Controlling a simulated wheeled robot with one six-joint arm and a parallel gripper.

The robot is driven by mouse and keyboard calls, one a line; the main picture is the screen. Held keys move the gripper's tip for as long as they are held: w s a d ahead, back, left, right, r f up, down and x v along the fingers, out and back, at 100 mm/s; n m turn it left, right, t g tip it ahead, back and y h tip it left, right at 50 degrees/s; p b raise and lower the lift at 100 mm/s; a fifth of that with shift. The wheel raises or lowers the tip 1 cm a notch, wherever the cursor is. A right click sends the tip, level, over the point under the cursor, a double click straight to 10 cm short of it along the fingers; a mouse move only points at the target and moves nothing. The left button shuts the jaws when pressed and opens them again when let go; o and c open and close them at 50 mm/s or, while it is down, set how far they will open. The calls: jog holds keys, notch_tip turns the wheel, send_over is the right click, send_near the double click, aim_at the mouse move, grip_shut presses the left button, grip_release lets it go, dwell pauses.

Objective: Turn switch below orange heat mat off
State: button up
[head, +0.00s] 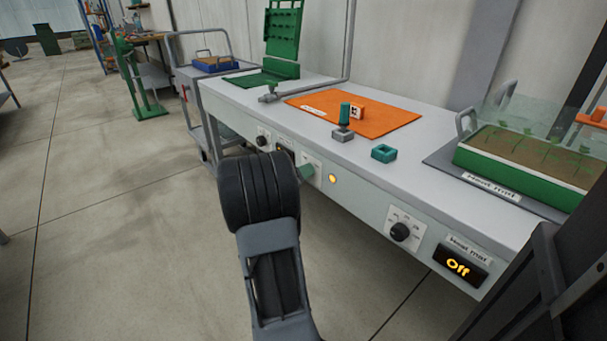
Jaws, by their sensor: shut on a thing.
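The orange heat mat (385,118) lies flat on the grey bench top. Below it on the bench's front panel is a white switch plate (317,164) with a teal knob (306,172), partly covered by my arm. An amber lamp (333,179) beside the plate is lit. The knob's exact setting is too small to read. My arm reaches up in front of the panel, and its black ribbed joint stands just left of this knob. My gripper's fingers do not show; they are hidden behind the arm.
A black dial (400,232) and a display reading "Off" (460,264) sit further right on the panel. Another black knob (262,140) and a partly hidden display (284,150) are to the left. A green seedling tray (520,172) stands at the right. Floor at left is open.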

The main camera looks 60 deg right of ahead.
jog(key=shift+n+p, duration=2.7)
jog(key=shift+n, duration=6.2)
jog(key=o, duration=0.9)
jog(key=p+v, duration=0.2)
jog(key=v, duration=1.2)
jog(key=shift+p, duration=0.3)
jog(key=shift+d, duration=0.1)
